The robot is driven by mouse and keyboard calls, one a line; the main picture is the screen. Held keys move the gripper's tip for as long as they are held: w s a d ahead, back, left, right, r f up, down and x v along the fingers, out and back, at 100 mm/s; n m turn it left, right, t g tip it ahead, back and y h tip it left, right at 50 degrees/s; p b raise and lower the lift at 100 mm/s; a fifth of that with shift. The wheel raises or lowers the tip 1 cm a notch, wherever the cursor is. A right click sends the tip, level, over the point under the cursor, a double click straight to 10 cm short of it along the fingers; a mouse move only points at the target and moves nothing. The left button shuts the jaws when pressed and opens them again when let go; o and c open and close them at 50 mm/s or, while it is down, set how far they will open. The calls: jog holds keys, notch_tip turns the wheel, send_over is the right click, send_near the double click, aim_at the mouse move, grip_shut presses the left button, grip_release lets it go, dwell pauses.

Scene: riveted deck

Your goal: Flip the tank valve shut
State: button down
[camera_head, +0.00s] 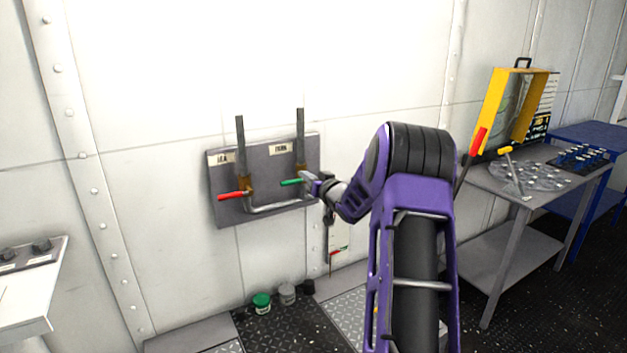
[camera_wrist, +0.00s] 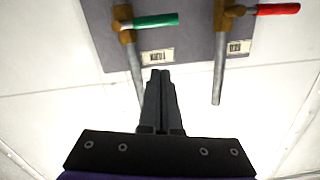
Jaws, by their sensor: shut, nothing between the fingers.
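A grey valve panel (camera_head: 268,185) on the white wall carries two pipes, under labels reading SEA and what looks like TANK. The tank valve's green handle (camera_head: 291,182) lies sideways across its pipe and points left. The sea valve's red handle (camera_head: 231,196) also lies sideways, pointing left. My gripper (camera_head: 310,178) is at the panel's right side, close to the green handle. In the wrist view, which is turned over, my gripper (camera_wrist: 160,73) is shut and empty, with its tips apart from the green handle (camera_wrist: 156,20) and the red handle (camera_wrist: 277,9) further right.
A grey table (camera_head: 530,185) with a yellow-framed case (camera_head: 493,112) and loose parts stands at right, with a blue table behind. Small pots, one green (camera_head: 261,302), sit on the floor below the panel. A white console (camera_head: 30,290) is at left.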

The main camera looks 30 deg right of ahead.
jog(key=s, duration=0.3)
jog(key=shift+s, duration=0.25)
